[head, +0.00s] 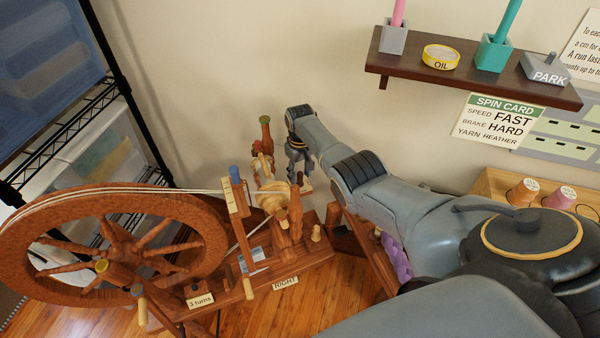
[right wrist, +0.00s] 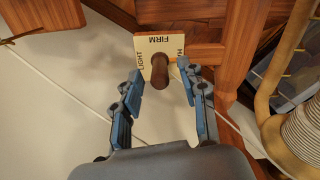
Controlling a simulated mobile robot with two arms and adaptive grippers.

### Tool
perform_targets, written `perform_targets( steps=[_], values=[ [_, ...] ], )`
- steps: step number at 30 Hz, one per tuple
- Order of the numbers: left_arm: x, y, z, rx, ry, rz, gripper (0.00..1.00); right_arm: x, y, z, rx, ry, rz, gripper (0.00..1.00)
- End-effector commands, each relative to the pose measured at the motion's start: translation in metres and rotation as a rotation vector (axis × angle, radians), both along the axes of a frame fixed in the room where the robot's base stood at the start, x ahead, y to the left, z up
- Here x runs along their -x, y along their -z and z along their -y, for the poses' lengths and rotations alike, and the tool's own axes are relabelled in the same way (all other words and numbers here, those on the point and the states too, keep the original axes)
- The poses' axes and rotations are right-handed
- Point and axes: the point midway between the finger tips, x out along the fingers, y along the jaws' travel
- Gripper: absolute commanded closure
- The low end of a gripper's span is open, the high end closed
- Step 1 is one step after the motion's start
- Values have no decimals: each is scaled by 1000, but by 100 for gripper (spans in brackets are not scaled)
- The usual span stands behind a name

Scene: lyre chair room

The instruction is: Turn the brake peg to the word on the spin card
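The spin card (head: 502,117) on the wall reads speed FAST, brake HARD, yarn HEATHER. In the right wrist view the brown brake peg (right wrist: 160,74) stands out from a cream label plate (right wrist: 150,44). The plate reads LIGHT at left and FIRM at the top edge, upside down. A word at its right is mostly hidden by a finger. My right gripper (right wrist: 161,76) is open, its blue fingers on both sides of the peg with gaps visible. In the head view this gripper (head: 299,165) is at the spinning wheel's far side, partly hidden. My left gripper is not in view.
The spinning wheel's big wheel (head: 30,222) and uprights stand left of my right arm. A bobbin (right wrist: 303,135) and its flyer are close to the right fingers. A shelf (head: 470,85) holds an oil tin (head: 441,57) and a PARK block (head: 545,70).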

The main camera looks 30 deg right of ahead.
Motion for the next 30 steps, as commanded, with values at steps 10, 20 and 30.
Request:
perform_targets(
  steps=[10,20,30],
  values=[
    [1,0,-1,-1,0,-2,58,-1,-13,1,1,0,3,58],
    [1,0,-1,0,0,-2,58,-1,-75,1,2,0,6,58],
    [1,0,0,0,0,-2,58,0,-117,0,0,0,0,58]
  ],
)
